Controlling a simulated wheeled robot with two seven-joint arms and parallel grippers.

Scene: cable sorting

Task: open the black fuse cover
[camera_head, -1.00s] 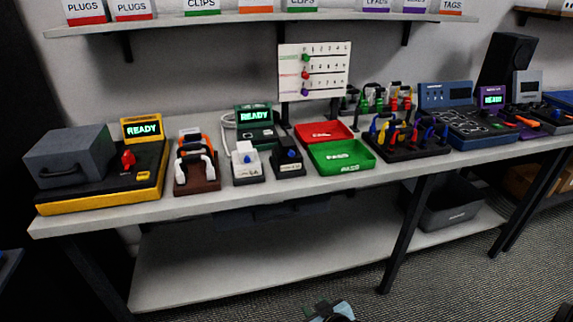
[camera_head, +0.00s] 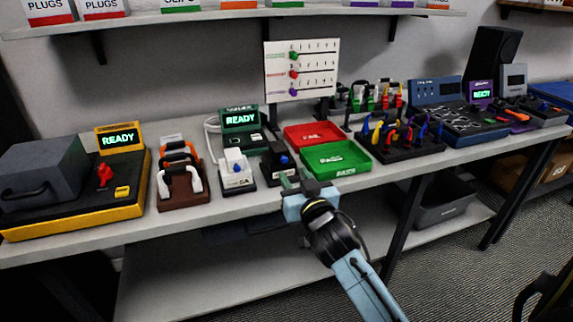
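The black fuse holder (camera_head: 277,163), with a blue knob (camera_head: 285,160) on its cover, stands near the front of the bench. Its cover looks closed. A matching white fuse holder (camera_head: 236,172) stands just to its left. My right gripper (camera_head: 297,178) is just in front of and slightly right of the black holder, near the bench's front edge. Its fingers look apart with nothing between them, and I see no contact with the holder. My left gripper is not in view.
A green PASS tray (camera_head: 342,171) and red FAIL tray (camera_head: 310,128) lie close to the right. A brown stand (camera_head: 183,199) with handled plugs and a yellow-black tester (camera_head: 128,205) are left. A green READY unit (camera_head: 241,125) stands behind. The shelf (camera_head: 230,15) hangs above.

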